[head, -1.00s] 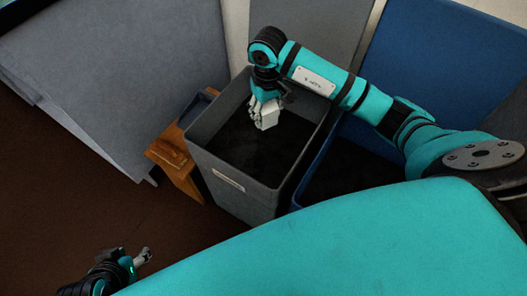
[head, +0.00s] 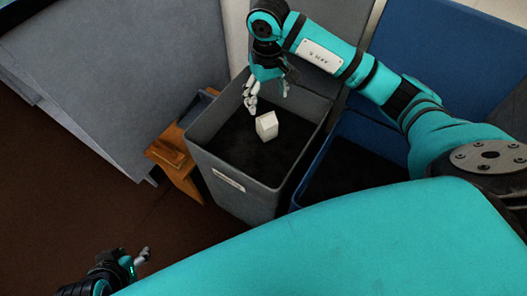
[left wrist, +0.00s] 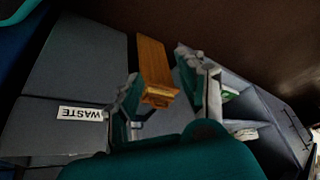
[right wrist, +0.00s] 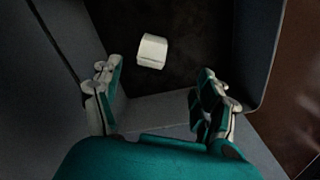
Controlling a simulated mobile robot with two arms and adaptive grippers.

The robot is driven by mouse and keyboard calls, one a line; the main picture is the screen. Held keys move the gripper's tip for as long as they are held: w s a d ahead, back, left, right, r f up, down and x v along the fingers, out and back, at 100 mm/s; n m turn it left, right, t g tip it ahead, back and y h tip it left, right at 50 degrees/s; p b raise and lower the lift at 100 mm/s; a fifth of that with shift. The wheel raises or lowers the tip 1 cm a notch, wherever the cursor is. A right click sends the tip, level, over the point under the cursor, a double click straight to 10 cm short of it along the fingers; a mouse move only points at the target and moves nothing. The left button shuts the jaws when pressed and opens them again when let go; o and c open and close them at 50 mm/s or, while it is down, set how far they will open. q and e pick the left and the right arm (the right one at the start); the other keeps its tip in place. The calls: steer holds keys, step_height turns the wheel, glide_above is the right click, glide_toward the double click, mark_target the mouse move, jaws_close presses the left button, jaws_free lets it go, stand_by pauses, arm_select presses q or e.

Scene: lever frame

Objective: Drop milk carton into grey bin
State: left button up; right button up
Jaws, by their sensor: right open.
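The milk carton (head: 267,126) is a small white block, tilted, inside the grey bin (head: 232,183). I cannot tell whether it rests on the dark bottom or is still in the air. My right gripper (head: 267,97) is over the bin's back edge, open and apart from the carton. In the right wrist view the carton (right wrist: 152,51) lies beyond the spread fingers (right wrist: 160,105) with nothing between them. My left gripper (head: 141,257) is low at the left, away from the bin, and its fingers (left wrist: 163,92) are apart and empty.
A blue bin (head: 345,165) stands right beside the grey bin. A small wooden stool (head: 172,160) stands at its left. Grey panels (head: 120,70) are behind, and the brown floor (head: 60,200) at the left is clear.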

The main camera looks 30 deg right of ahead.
steer(key=shift+r, duration=2.7)
